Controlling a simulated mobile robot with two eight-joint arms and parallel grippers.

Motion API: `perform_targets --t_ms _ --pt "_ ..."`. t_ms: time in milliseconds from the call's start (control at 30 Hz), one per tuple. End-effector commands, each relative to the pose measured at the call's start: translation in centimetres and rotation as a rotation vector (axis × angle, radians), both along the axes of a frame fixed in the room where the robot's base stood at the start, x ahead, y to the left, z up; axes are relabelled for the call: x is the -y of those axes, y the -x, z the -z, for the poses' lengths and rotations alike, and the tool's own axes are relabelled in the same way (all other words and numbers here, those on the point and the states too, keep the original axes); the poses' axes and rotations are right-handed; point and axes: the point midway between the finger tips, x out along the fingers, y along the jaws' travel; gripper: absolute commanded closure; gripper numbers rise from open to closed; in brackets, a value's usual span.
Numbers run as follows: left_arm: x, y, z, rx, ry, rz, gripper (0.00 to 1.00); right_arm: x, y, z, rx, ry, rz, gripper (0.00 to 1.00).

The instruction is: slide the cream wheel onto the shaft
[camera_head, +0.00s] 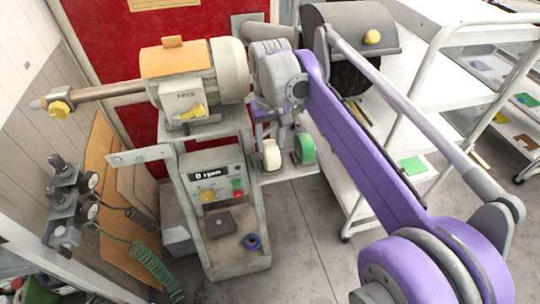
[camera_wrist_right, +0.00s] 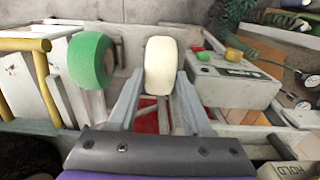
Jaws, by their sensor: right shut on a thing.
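The cream wheel (camera_head: 271,154) hangs below the motor's right side in the head view. In the wrist view the cream wheel (camera_wrist_right: 160,65) stands between the two grey fingers of my right gripper (camera_wrist_right: 160,84), which is shut on it. In the head view my purple right arm comes in from the lower right and its wrist partly hides the gripper. A bare brownish shaft (camera_head: 110,92) sticks out left from the cream motor (camera_head: 195,75), with a yellow knob (camera_head: 60,107) near its end. The shaft is well left of the held wheel. My left gripper is not seen.
A green wheel (camera_head: 305,148) is close to the right of the cream one, above a white shelf (camera_head: 290,174). A control box (camera_head: 213,184) reads 0 rpm below the motor. A dark hooded brush (camera_head: 350,75) is at the back right. Gauges (camera_head: 70,205) stand at left.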

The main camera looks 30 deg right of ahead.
Motion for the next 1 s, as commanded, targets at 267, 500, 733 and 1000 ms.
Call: perform_targets --t_ms 267,500,733,1000 --pt "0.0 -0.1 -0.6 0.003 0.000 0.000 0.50 0.0 0.0 -0.7 0.000 0.000 0.000 1.00" --pt "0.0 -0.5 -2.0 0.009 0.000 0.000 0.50 0.0 0.0 -2.3 0.001 0.000 0.000 1.00" --pt "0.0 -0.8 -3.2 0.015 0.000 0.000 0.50 0.0 0.0 -3.6 0.000 0.000 0.000 1.00" --pt "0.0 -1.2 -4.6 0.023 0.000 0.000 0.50 0.0 0.0 -5.2 0.000 0.000 0.000 1.00"
